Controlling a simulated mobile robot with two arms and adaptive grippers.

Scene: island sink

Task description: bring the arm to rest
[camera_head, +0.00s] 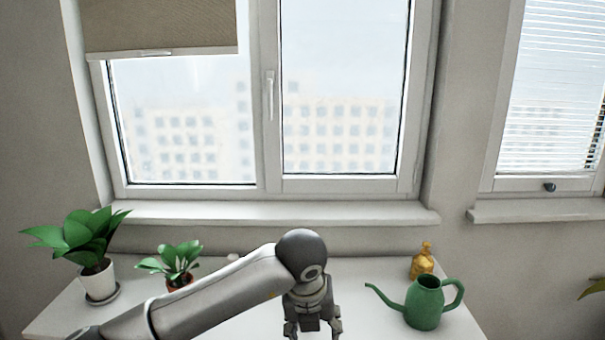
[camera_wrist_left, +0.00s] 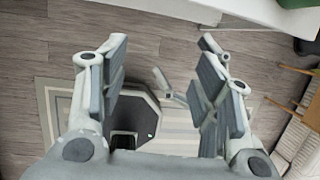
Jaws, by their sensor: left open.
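My left arm comes in from the left in the head view, reaching over the white table. My left gripper (camera_head: 312,327) points down near the table's front, left of the green watering can. Its fingers are apart in the left wrist view (camera_wrist_left: 160,90), with nothing between them. Below them the wrist view shows the wooden floor (camera_wrist_left: 150,20) and a striped rug (camera_wrist_left: 185,125). My right gripper is in neither view.
A window with a sill (camera_head: 270,212) is behind.

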